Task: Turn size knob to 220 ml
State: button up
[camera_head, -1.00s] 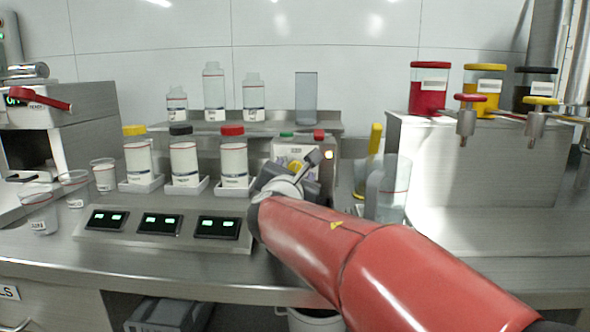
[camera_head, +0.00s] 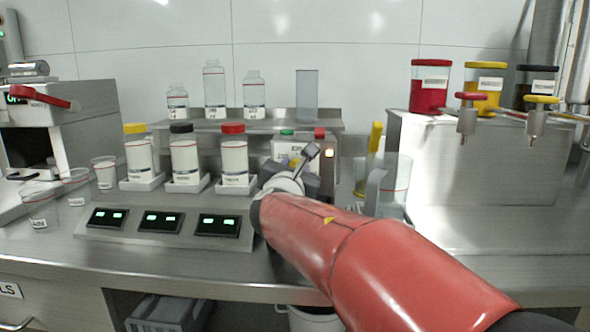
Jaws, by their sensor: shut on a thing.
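A small grey control box (camera_head: 283,149) stands at the back middle of the bench, with a green button (camera_head: 287,132), a red button (camera_head: 319,133) and a lit yellow lamp (camera_head: 329,153). My gripper (camera_head: 297,163) is at the front of this box, at the end of my red arm. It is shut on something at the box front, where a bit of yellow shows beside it. The size knob is mostly hidden behind my gripper and wrist, so its setting cannot be read.
Bottles with yellow, black and red caps (camera_head: 234,157) stand on white trays left of the box. Displays (camera_head: 160,222) and clear cups (camera_head: 38,206) are in front and left. A clear pitcher (camera_head: 397,182) stands close right of my arm. Red and yellow jars (camera_head: 430,88) stand further right.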

jog(key=shift+n, duration=0.9)
jog(key=o, duration=1)
jog(key=shift+s+a+f+b, duration=0.1)
jog(key=shift+s+a+b, duration=0.1)
jog(key=shift+s, duration=1.75)
jog(key=shift+s+a+b, duration=0.2)
jog(key=shift+s, duration=1.75)
